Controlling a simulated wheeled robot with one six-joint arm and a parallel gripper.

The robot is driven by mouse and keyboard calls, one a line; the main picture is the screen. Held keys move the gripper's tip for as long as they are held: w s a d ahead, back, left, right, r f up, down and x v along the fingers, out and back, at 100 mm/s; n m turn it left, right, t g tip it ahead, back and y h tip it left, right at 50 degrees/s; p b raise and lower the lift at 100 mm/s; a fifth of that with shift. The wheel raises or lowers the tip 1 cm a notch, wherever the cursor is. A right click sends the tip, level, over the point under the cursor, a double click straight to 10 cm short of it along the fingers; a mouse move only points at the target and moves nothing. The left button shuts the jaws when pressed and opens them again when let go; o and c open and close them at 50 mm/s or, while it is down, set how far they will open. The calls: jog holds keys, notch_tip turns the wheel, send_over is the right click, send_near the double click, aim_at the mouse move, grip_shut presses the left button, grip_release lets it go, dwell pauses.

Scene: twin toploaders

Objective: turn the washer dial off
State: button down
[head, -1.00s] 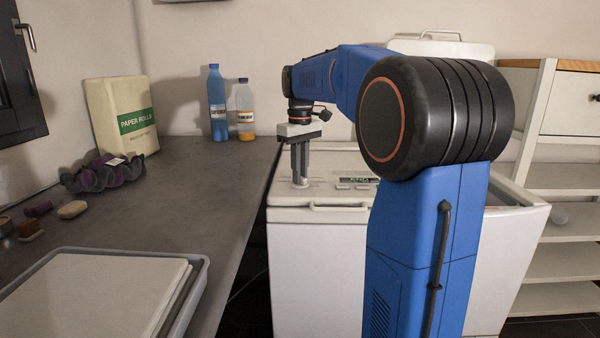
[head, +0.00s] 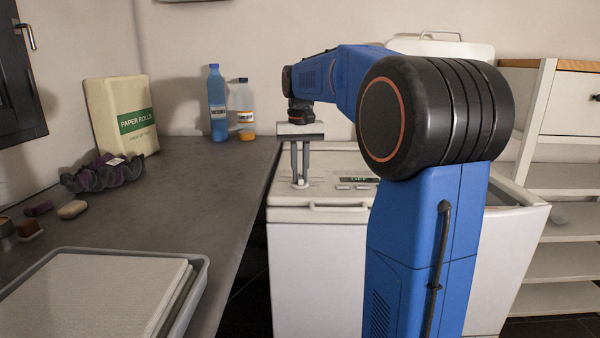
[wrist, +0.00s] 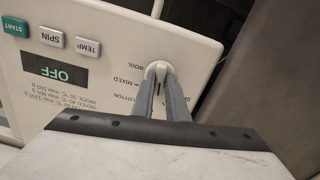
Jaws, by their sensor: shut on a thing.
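The washer (head: 318,260) is a white top-loader with a control panel on top. Its dial (wrist: 157,68) is a small pale knob in the wrist view, with WOOL, MIXED and COTTON printed around it. My gripper (head: 300,182) points straight down at the panel in the head view, and its two grey fingers are shut on the dial. The fingers (wrist: 160,82) hide part of the dial and some of the lettering in the wrist view. The display (wrist: 54,70) reads OFF in green.
START, SPIN (wrist: 51,37) and TEMP buttons sit beside the display. A dark counter (head: 190,190) runs along the left of the washer, with a grey tray (head: 205,275), bottles and a paper-rolls pack (head: 122,115). White shelves (head: 560,225) stand at the right.

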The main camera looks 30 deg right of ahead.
aim_at(300, 176)
jog(key=shift+m, duration=0.8)
jog(key=c, duration=1.7)
grip_release()
jog(key=shift+c, duration=0.2)
notch_tip(300, 176, up, 17)
jog(key=shift+r, duration=0.2)
